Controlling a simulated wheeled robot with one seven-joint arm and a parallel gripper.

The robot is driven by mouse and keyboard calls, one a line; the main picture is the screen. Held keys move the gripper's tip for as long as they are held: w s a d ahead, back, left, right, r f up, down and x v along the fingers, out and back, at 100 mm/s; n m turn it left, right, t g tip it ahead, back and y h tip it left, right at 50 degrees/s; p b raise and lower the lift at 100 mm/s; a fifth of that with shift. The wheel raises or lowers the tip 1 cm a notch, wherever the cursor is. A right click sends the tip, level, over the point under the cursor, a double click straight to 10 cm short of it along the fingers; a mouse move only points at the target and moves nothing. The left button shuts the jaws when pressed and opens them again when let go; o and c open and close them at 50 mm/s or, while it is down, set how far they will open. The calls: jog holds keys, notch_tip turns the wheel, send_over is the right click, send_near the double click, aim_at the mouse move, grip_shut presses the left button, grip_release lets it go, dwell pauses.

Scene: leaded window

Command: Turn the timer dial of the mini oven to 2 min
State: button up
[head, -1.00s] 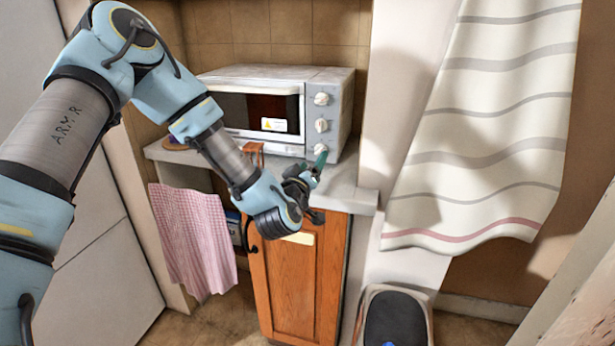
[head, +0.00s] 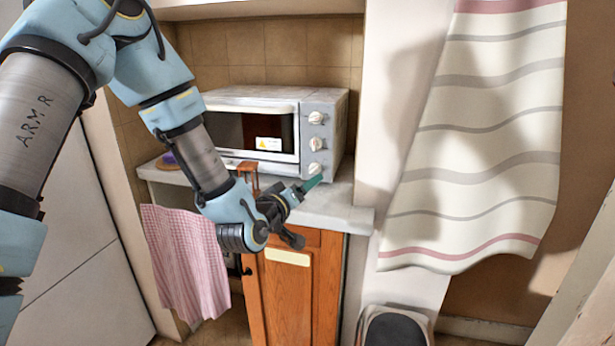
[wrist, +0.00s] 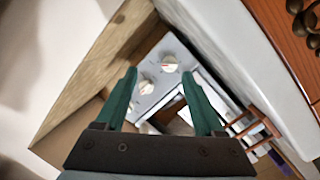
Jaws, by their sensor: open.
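The mini oven (head: 325,104) is white and grey and stands on the counter. Its right front panel carries an upper dial (head: 316,117), a middle dial (head: 315,144) and a lowest dial (head: 315,169); I cannot read which is the timer. My gripper (head: 312,184), with green fingers, is open and empty, appearing just below the lowest dial in the head view. In the wrist view the gripper (wrist: 159,76) has its fingers spread, and a pale dial (wrist: 168,63) shows between and beyond the tips, apart from them. Another dial (wrist: 145,87) sits between the fingers. Dial markings are too small to read.
The counter (head: 335,205) has free room at its front right. A brown wooden object (head: 248,176) stands before the oven door. A checked cloth (head: 187,260) hangs at left, a striped curtain (head: 475,140) at right. A bin (head: 394,330) stands on the floor.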

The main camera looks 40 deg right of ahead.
aim_at(313, 169)
jog(key=w+a+r+g+y, duration=0.2)
jog(key=w+r, duration=0.1)
jog(key=p+x, duration=0.1)
jog(key=x, duration=0.2)
jog(key=p+x, duration=0.1)
jog(key=x, duration=0.3)
jog(key=p+x, duration=0.1)
jog(key=x, duration=0.2)
jog(key=shift+w+d+r, duration=0.1)
jog(key=shift+w+d, duration=0.2)
jog(key=shift+w, duration=0.15)
jog(key=shift+c, duration=0.2)
grip_shut()
jog(key=shift+t, duration=0.3)
